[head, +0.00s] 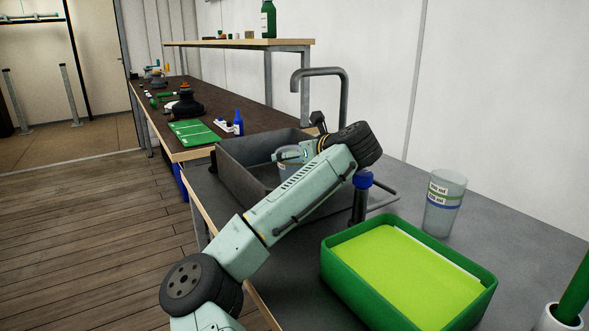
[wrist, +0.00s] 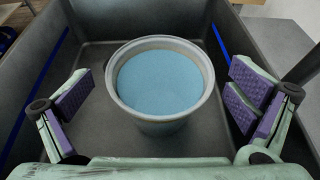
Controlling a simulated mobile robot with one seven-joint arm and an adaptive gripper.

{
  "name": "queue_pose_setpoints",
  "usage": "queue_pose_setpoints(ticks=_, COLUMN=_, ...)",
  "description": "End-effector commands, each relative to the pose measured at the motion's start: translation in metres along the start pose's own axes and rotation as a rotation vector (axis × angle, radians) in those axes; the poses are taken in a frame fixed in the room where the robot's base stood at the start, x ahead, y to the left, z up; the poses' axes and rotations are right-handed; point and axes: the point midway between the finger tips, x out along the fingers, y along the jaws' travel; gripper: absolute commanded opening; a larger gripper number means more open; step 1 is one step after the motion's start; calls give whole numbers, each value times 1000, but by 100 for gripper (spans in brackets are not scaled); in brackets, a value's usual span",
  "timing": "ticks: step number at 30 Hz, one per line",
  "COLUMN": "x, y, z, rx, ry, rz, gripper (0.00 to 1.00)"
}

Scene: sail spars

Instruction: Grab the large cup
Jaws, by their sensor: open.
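A round grey-rimmed cup (wrist: 160,121) with a light blue inside stands upright in the grey sink (wrist: 110,52), seen from above in the wrist view. In the head view it shows partly behind my arm (head: 288,172). My gripper (wrist: 160,98) is open, with one purple-padded finger on each side of the cup and a gap to it on both sides. A second cup (head: 443,207), tall, translucent and labelled, stands upright on the counter to the right of my arm. I cannot tell for certain which cup is the larger.
The sink walls rise close around my gripper. A green tray (head: 345,277) with a yellow-green inside stands on the counter, near a blue-capped dark bottle (head: 361,198). A grey tap (head: 345,95) rises behind the sink. A dark bench (head: 235,101) with several small items extends beyond.

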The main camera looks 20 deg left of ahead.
Motion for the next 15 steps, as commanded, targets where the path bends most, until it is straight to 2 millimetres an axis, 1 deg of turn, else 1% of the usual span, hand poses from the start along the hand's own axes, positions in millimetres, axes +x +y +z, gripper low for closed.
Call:
queue_pose_setpoints(ticks=5, x=0, y=0, z=0, rx=0, ry=0, rz=0, gripper=99)
queue_pose_setpoints(ticks=15, x=0, y=0, z=0, rx=0, ry=0, rz=0, gripper=77)
